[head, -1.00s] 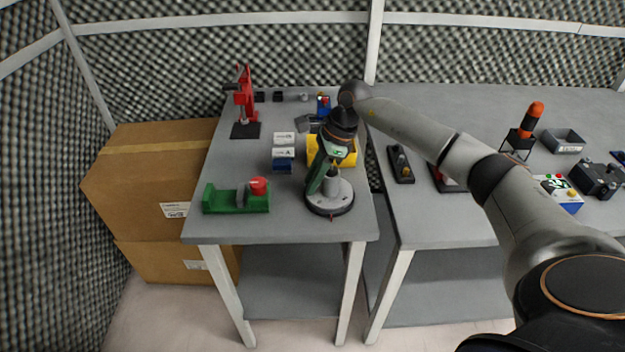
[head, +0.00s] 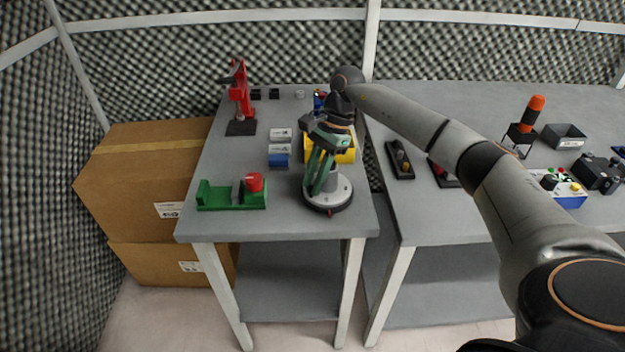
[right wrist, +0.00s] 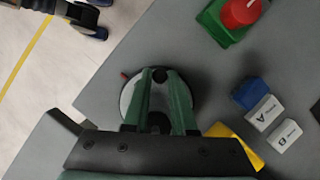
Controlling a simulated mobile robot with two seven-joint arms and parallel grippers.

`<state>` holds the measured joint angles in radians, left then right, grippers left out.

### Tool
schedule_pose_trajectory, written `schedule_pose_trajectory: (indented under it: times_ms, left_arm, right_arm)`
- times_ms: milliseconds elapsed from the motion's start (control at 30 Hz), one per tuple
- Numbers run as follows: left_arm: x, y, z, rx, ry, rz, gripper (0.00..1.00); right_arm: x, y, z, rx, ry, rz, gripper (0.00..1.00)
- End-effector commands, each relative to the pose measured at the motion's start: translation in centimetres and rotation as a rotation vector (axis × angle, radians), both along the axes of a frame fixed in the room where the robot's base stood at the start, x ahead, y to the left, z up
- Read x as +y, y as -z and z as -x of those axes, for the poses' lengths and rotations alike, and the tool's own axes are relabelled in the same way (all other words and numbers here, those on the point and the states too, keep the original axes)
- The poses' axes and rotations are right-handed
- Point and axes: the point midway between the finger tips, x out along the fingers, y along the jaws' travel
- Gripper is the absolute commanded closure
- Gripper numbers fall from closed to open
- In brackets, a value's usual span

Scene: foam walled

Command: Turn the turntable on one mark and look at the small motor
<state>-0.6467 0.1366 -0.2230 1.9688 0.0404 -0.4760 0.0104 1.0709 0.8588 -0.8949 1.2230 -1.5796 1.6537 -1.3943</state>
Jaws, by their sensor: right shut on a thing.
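The turntable (head: 342,196) is a round grey disc on a dark base near the front right of the left table. It also shows in the right wrist view (right wrist: 131,98). A red pointer (head: 330,212) sits at its front edge, also visible in the right wrist view (right wrist: 124,75). A grey cylinder, seemingly the small motor (head: 331,183), stands on the disc, partly hidden by my fingers. My right gripper (head: 314,191) reaches down onto the disc's left part, its green fingers shut on a small dark knob (right wrist: 158,75). My left gripper is out of view.
A green fixture with a red knob (head: 255,183) stands left of the turntable. Blocks labelled A and B (head: 280,142), a yellow bin (head: 344,154) and a red press (head: 241,98) stand behind. A second table holds a black switch box (head: 399,160).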

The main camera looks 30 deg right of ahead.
Motion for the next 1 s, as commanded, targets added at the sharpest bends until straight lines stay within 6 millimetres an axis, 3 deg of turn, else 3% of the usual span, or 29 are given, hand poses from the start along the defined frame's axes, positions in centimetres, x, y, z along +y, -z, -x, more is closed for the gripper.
schedule_pose_trajectory:
  times_ms: [400, 1000]
  left_arm:
    - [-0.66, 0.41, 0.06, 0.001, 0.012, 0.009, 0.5]
    - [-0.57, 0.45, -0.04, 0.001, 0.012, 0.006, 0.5]
  right_arm:
    - [-0.13, -0.12, 0.38, -0.004, -0.116, 0.0, 1.0]
    - [-0.14, -0.15, 0.49, -0.003, -0.141, 0.0, 1.0]
